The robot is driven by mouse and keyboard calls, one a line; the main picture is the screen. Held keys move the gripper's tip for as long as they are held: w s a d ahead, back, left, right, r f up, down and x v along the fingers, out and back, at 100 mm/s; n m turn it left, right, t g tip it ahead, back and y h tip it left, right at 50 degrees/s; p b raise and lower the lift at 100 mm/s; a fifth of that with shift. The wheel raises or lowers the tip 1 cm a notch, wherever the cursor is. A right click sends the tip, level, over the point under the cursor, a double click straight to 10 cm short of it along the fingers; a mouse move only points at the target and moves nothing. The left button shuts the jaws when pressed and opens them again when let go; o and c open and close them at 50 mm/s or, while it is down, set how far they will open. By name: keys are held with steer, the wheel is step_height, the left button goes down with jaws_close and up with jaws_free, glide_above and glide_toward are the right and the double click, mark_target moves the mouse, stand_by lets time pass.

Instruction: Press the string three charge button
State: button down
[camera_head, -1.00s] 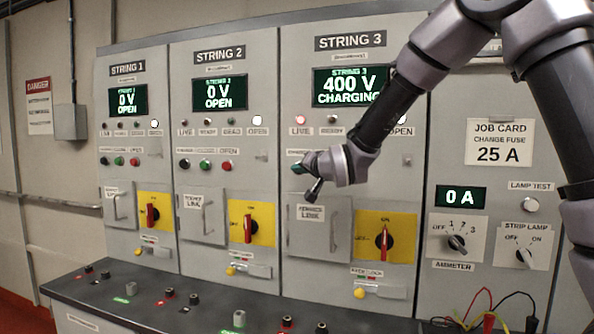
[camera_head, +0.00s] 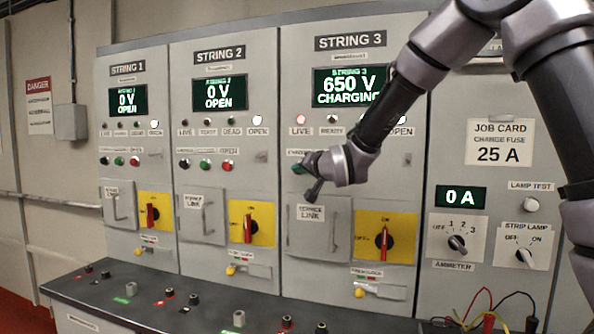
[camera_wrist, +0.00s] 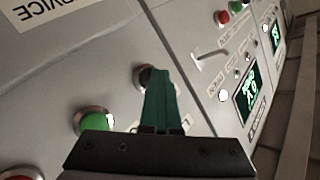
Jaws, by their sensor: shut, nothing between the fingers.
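The string three panel carries a lit display (camera_head: 348,86) reading 650 V CHARGING. My gripper (camera_head: 299,168) is shut and empty, its tip at the button row under that display, at the left end. In the wrist view, the green fingers of my gripper (camera_wrist: 158,74) reach the black charge button (camera_wrist: 140,74) and partly cover it. They look in contact with it, but how far it is pressed cannot be seen. A green button (camera_wrist: 93,121) and a red button (camera_wrist: 20,175) sit beside it. In the head view, my gripper and arm hide this button row.
The string 3 red switch handle (camera_head: 384,241) on yellow and the service link door (camera_head: 318,228) are below my gripper. String 1 (camera_head: 127,100) and string 2 (camera_head: 219,94) displays read 0 V OPEN. A dark ledge (camera_head: 210,316) runs along the front.

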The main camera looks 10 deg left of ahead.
steer(key=shift+w, duration=0.1)
stand_by(0.3)
steer(key=shift+w+d, duration=0.15)
steer(key=shift+w, duration=0.2)
steer(key=shift+r, duration=0.1)
steer(key=shift+s, duration=0.15)
stand_by(0.4)
steer(key=s, duration=0.6)
steer(key=shift+a, duration=0.45)
steer(key=shift+s, duration=0.1)
